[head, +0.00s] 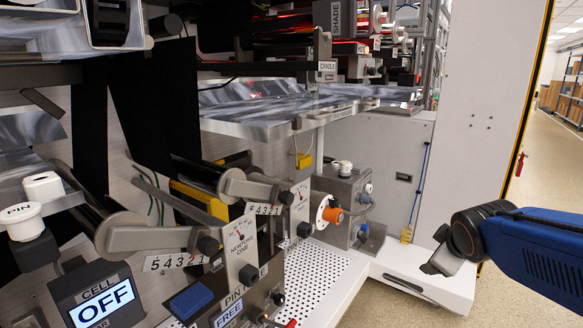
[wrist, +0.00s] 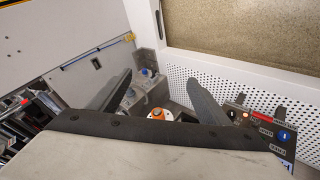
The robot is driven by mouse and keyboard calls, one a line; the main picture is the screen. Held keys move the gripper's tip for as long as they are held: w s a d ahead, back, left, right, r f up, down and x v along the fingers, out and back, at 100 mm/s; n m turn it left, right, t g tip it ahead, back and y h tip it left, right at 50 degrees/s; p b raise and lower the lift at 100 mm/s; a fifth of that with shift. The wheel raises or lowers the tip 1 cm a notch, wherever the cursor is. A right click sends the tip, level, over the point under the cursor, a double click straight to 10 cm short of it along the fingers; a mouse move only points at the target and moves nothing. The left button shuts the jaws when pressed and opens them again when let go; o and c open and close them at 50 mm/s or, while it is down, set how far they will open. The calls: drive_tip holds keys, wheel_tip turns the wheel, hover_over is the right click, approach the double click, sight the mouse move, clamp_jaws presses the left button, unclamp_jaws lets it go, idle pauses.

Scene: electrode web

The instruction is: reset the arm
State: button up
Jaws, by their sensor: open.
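My gripper (head: 440,262) is at the right of the head view, at the end of my blue arm, in front of the white cabinet's lower ledge. In the wrist view my gripper (wrist: 160,78) shows two dark fingers spread apart with nothing between their tips. The orange knob (wrist: 159,114) of the machine shows beyond and between the fingers, well apart from them. The same orange knob (head: 332,214) is left of my gripper in the head view, on a grey box.
A perforated white deck (head: 312,272) runs along the machine's front. The panel showing OFF (head: 104,308) and the tension gauges (head: 240,238) stand at the left. A shiny metal web (head: 270,110) spans above. Open floor (head: 545,190) lies at the right.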

drive_tip(key=s+a+f+m+g+y, duration=0.1)
drive_tip(key=s+a+f+m+g, duration=0.1)
drive_tip(key=s, duration=0.7)
drive_tip(key=s+a+f+m+g+y, duration=0.1)
drive_tip(key=s+a+m, duration=0.4)
drive_tip(key=s, duration=0.5)
drive_tip(key=shift+f+m+g, duration=0.4)
drive_tip(key=shift+f+m, duration=0.2)
drive_tip(key=shift+f, duration=0.3)
drive_tip(key=shift+d, duration=0.1)
